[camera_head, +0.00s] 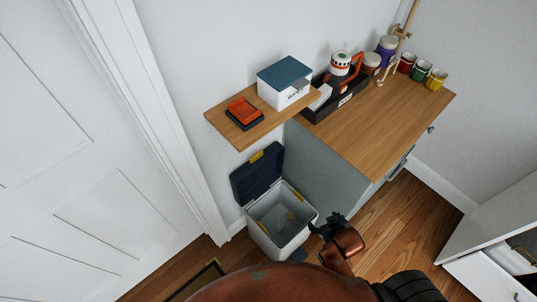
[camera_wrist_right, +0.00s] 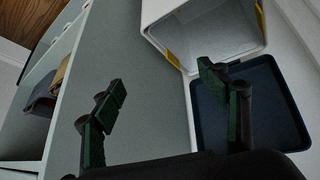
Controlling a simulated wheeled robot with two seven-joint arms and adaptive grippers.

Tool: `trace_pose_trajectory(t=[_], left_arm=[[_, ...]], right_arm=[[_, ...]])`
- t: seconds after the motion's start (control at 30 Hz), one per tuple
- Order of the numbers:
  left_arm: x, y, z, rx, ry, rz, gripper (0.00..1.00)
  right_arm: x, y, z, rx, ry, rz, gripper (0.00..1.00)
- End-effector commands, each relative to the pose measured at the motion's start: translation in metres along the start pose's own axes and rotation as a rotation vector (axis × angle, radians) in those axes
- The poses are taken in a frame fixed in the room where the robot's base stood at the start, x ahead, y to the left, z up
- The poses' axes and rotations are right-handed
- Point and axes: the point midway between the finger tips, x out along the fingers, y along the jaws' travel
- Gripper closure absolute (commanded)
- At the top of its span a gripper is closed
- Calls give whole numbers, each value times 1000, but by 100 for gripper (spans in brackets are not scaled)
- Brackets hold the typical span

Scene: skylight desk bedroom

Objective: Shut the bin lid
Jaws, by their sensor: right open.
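The bin (camera_head: 280,222) is light grey and stands on the floor beside the desk's side panel. Its dark blue lid (camera_head: 258,174) with a yellow latch stands open, tilted up against the wall. In the right wrist view my open fingers (camera_wrist_right: 165,100) are spread, with the bin (camera_wrist_right: 210,35) above and the lid (camera_wrist_right: 262,105) behind the right finger. My left gripper is out of view.
A wooden shelf (camera_head: 238,132) holding a red-and-dark item and a white box (camera_head: 285,84) with a blue lid juts above the bin. The desk (camera_head: 375,125) carries a black tray, jars and several mugs. A door (camera_head: 80,150) is at left. Floor (camera_head: 390,225) is clear at right.

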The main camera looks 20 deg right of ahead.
Motion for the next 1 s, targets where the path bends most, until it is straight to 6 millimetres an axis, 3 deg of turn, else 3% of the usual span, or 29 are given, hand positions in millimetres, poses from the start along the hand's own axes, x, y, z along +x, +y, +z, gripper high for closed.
trace_pose_trajectory(t=[0.27,0.4,0.6,0.8,1.0], left_arm=[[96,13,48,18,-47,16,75],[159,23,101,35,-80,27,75],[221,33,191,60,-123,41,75],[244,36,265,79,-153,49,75],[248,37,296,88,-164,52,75]], right_arm=[[38,-16,-81,7,260,-20,32],[55,-35,-142,-1,463,-70,32],[58,-77,-219,-35,738,-201,32],[47,-115,-260,-75,917,-342,32],[40,-132,-274,-97,986,-413,32]])
